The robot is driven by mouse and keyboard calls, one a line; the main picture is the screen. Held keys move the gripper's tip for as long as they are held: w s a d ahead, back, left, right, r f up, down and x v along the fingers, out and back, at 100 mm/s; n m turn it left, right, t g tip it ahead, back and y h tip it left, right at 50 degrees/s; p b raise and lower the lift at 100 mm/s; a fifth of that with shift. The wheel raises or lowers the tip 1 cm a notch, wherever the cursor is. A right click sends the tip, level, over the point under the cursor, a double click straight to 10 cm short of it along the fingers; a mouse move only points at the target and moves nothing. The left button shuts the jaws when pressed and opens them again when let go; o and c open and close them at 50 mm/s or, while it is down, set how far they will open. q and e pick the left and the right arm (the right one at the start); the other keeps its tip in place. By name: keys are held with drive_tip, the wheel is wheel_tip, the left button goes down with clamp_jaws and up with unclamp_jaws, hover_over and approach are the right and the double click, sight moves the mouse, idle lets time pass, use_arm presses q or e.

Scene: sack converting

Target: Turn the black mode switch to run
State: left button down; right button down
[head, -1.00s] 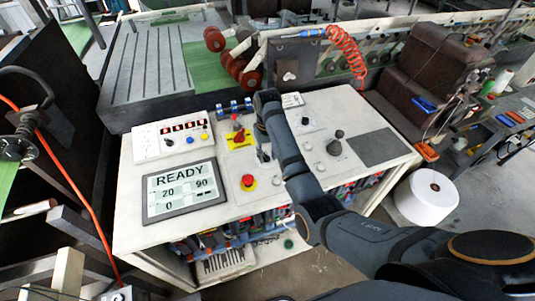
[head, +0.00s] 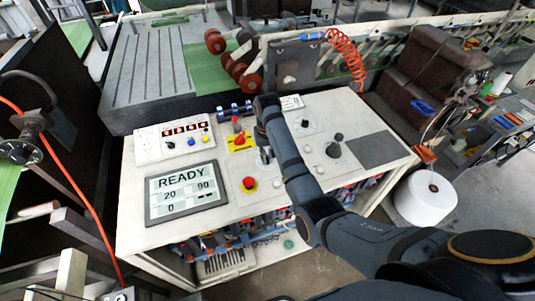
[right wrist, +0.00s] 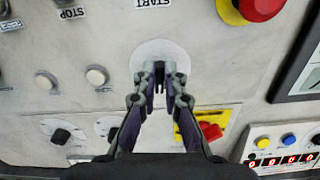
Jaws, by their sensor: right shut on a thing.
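The control panel (head: 222,222) is a pale console top in the middle of the head view. My right gripper (head: 265,155) reaches down onto it, between the red-and-yellow switch and the red emergency button. In the right wrist view my right gripper (right wrist: 160,82) points at a round pale disc (right wrist: 152,50) below a START label. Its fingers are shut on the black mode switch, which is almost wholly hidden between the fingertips. I cannot read the switch's position or any run mark. My left gripper is not in view.
Close by are the red emergency button (head: 249,183), the red-and-yellow switch (head: 239,141) and another black knob (right wrist: 60,136). A display (head: 186,193) reads READY. Large dark knobs (head: 334,149) stand to the right.

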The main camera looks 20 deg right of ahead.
drive_tip(key=m+p, duration=0.3)
drive_tip(key=shift+a+r, duration=0.1)
drive_tip(key=shift+r, duration=0.15)
drive_tip(key=shift+a+f+m+p, duration=0.1)
drive_tip(key=shift+m+p, duration=1)
drive_tip(key=shift+m, duration=0.1)
drive_tip(key=shift+w+f+m+p, duration=0.15)
drive_tip(key=shift+m+p, duration=0.45)
drive_tip(key=shift+m, duration=0.5)
drive_tip(key=c, duration=1.4)
unclamp_jaws()
drive_tip(key=shift+a, duration=0.1)
drive_tip(key=shift+c, duration=0.2)
